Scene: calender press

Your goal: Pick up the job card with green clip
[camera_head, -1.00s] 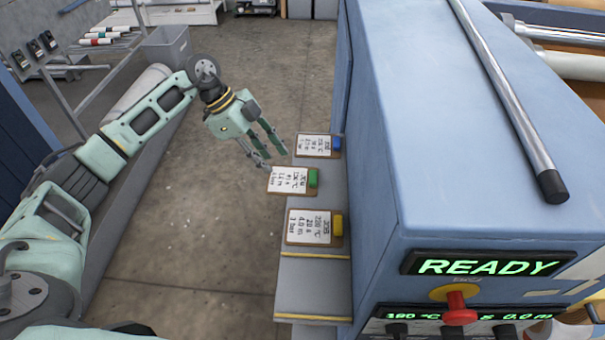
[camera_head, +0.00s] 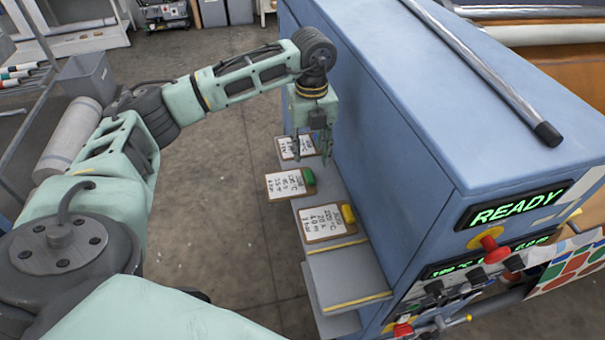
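The job card with green clip (camera_head: 284,185) is a white card on a brown board, with its clip at the right end. It lies between two other cards on the grey shelf beside the blue press, and its left end juts past the shelf's left edge. My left gripper (camera_head: 312,156) points down over the shelf's far part, above and a little beyond the green clip. Its fingers are apart with nothing seen between them. It partly hides the card with blue clip (camera_head: 287,150). My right gripper is out of view.
The card with yellow clip (camera_head: 322,223) lies on the near side of the green one. The blue press (camera_head: 400,110) stands close along the shelf's right side, with a READY display and a red button (camera_head: 494,249). Open floor (camera_head: 215,190) lies to the left.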

